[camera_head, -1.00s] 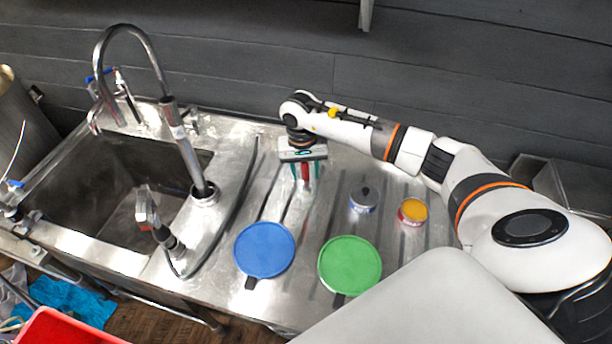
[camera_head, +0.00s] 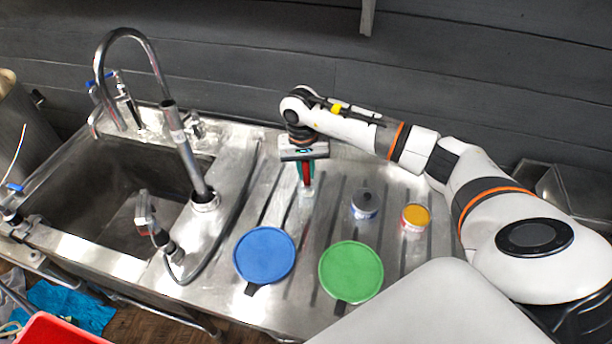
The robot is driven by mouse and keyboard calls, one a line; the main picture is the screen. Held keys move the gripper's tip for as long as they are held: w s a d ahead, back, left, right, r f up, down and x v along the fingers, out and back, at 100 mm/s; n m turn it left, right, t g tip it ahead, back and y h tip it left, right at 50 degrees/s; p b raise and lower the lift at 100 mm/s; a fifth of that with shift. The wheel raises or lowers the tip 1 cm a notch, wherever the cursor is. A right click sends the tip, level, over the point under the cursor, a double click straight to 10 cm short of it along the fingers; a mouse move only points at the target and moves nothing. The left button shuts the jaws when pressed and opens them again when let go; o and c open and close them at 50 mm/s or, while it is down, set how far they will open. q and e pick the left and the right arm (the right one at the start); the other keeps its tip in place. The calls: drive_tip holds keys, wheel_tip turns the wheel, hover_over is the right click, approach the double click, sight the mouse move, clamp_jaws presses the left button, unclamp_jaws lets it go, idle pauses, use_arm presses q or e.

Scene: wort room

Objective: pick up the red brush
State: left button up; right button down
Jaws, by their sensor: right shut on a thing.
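The red brush (camera_head: 307,172) is upright at the back middle of the steel drainboard. My right gripper (camera_head: 305,173) points down over it and is shut on its red part, with the green fingers close on either side. The lower end of the brush is pale and is at or just above the drainboard; I cannot tell whether it touches. My left gripper is not in view.
A blue lid (camera_head: 264,255) and a green lid (camera_head: 351,271) lie at the front of the drainboard (camera_head: 300,310). A small blue-and-white can (camera_head: 365,206) and a red-and-yellow can (camera_head: 415,219) stand to the right. The sink with a tall faucet (camera_head: 172,122) is on the left.

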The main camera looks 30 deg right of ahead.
wheel_tip(320, 180, up, 16)
drive_tip(key=b, duration=0.4)
idle(0.7)
